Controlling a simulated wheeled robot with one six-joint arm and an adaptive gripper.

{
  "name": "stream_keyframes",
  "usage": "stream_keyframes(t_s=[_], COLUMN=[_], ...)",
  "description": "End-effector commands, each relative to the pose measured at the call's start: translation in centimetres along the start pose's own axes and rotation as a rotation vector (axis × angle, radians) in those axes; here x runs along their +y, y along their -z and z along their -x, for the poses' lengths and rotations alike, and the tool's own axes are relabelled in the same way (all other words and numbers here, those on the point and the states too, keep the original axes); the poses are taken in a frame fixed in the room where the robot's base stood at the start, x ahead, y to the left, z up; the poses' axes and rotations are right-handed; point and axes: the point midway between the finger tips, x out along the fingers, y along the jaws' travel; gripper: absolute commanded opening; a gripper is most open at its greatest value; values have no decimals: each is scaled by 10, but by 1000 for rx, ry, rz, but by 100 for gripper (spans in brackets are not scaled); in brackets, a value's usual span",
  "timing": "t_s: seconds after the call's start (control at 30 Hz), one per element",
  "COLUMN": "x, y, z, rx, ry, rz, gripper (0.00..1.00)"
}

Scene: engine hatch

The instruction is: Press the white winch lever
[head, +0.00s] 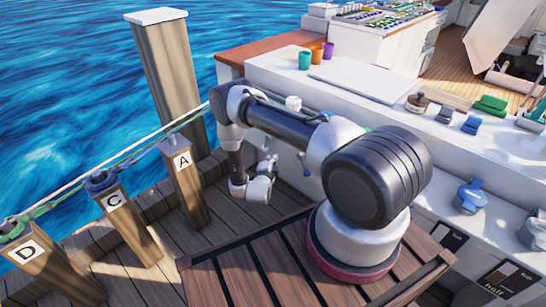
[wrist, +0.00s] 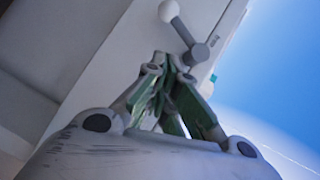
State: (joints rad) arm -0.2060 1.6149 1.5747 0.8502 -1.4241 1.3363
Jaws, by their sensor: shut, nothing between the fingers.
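The white winch lever shows in the wrist view as a white ball knob (wrist: 169,11) on a grey rod that runs down to a grey round hub (wrist: 198,54). It sits on a pale panel, near its edge. My gripper (wrist: 168,64) is shut and empty, with its green-sided fingers together. In the picture its tips lie just left of the hub and below the knob; I cannot tell if they touch. In the head view my gripper (head: 268,163) is small, low beside the white counter's side. I cannot make out the lever there.
A white counter (head: 262,72) carries green, orange and purple cups (head: 316,55) and several winch-like fittings. Wooden posts marked A (head: 186,185), C and D stand at left, with ropes above them. Planked deck lies between posts and counter. Blue water is beyond.

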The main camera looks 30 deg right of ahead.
Motion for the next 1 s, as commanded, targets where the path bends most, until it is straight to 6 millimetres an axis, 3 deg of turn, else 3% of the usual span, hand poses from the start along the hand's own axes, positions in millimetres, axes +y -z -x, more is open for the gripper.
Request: stream_keyframes(t_s=[0.13, 0.3, 0.93, 1.0], x=[0, 0, 0, 14], y=[-1, 0, 0, -3], z=[24, 38, 41, 41], rx=[-3, -1, 0, -16], ry=[0, -1, -3, -63], rz=[2, 1, 31, 101], gripper=[0, 0, 0, 0])
